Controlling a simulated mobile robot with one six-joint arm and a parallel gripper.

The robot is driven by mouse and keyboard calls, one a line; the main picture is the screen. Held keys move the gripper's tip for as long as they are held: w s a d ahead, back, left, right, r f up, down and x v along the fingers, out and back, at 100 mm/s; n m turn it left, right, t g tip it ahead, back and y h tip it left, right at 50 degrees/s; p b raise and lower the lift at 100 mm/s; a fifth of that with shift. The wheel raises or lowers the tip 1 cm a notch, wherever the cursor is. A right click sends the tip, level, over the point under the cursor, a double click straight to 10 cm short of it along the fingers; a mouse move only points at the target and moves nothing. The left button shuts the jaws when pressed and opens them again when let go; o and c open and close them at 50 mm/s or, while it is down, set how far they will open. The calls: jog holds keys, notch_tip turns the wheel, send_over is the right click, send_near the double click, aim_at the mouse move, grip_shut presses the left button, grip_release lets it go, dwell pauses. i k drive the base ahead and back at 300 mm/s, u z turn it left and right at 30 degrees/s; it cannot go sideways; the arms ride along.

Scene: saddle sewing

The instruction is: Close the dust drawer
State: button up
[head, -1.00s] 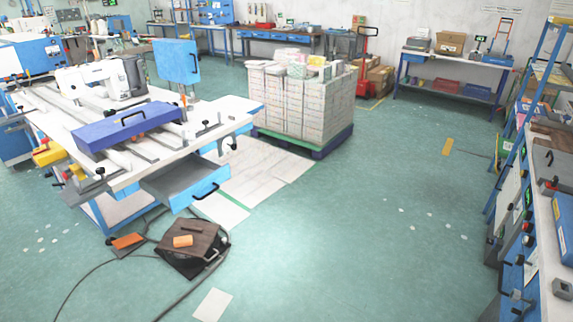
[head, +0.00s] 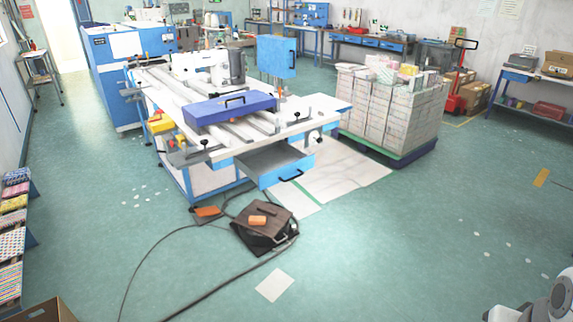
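The dust drawer (head: 286,172) has a blue front with a dark handle and a grey inside. It stands pulled out, open, below the front right end of the white sewing table (head: 291,130). Its inside looks empty from here. My arm (head: 558,298) shows only in part at the bottom right corner, far from the drawer. My gripper is out of the picture.
A pallet of stacked bundles (head: 390,115) stands right of the table.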

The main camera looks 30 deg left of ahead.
aim_at(271, 164)
jog(key=u, duration=1.25)
jog(key=i, duration=2.65)
jog(key=u, duration=0.35)
